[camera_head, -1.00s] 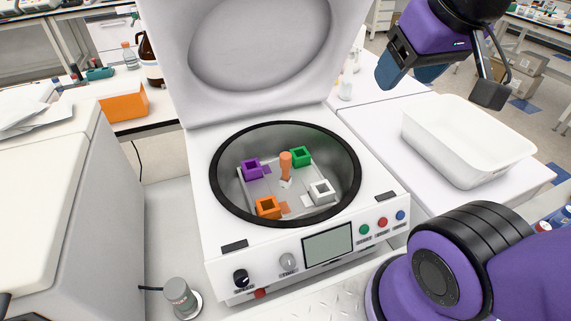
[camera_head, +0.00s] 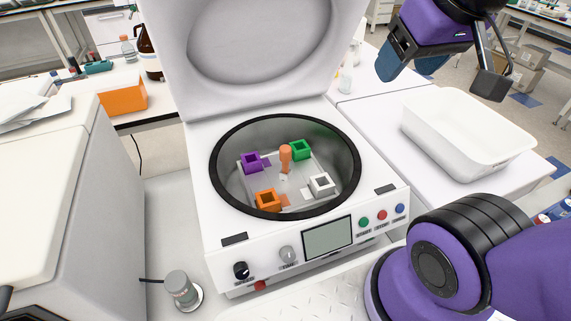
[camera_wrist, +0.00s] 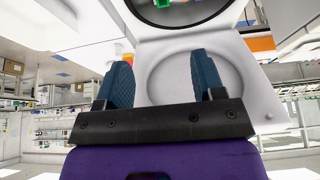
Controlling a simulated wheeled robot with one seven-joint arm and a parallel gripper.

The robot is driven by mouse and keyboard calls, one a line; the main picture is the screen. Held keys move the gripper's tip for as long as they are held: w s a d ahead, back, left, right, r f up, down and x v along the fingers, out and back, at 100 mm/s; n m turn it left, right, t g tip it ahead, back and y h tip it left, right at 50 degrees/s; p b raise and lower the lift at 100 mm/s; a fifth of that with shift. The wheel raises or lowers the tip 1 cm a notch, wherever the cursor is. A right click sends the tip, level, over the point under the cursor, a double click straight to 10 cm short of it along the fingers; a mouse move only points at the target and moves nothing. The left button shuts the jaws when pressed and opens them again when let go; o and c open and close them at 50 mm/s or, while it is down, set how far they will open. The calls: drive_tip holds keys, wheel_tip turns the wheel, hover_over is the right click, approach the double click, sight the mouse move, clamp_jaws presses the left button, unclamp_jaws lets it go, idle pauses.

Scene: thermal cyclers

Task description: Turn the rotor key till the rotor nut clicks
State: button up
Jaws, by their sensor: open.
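A white centrifuge (camera_head: 220,258) stands with its lid (camera_head: 262,50) raised, its round black-rimmed bowl open. In the bowl, an orange upright post (camera_head: 285,158) stands at the rotor's centre; I cannot tell whether it is the rotor key or the nut. Around it are purple (camera_head: 252,162), green (camera_head: 301,150), white (camera_head: 321,185) and orange (camera_head: 267,200) square holders. My gripper (camera_head: 441,80) is high at the upper right, apart from the centrifuge. It is open and empty; its two blue fingers also show in the wrist view (camera_wrist: 165,82), with the upside-down lid (camera_wrist: 190,75) beyond.
A white tray (camera_head: 468,140) sits on the bench right of the centrifuge. A large pale machine (camera_head: 60,215) stands at left. A small grey cylinder (camera_head: 180,290) is at front left. An orange box (camera_head: 123,98) and a brown bottle (camera_head: 148,55) are behind. The space above the bowl is clear.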

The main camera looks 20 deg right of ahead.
drive_tip(key=shift+o, duration=0.5)
drive_tip(key=shift+w, duration=0.1)
drive_tip(key=g, duration=0.5)
hover_over(285, 156)
drive_tip(key=w, duration=0.2)
drive_tip(key=f, duration=2.7)
drive_tip(key=shift+s+d+f, duration=0.15)
drive_tip(key=shift+s+d, duration=0.1)
drive_tip(key=shift+d, duration=0.15)
wheel_tip(285, 156, down, 11)
drive_tip(key=shift+f, duration=0.1)
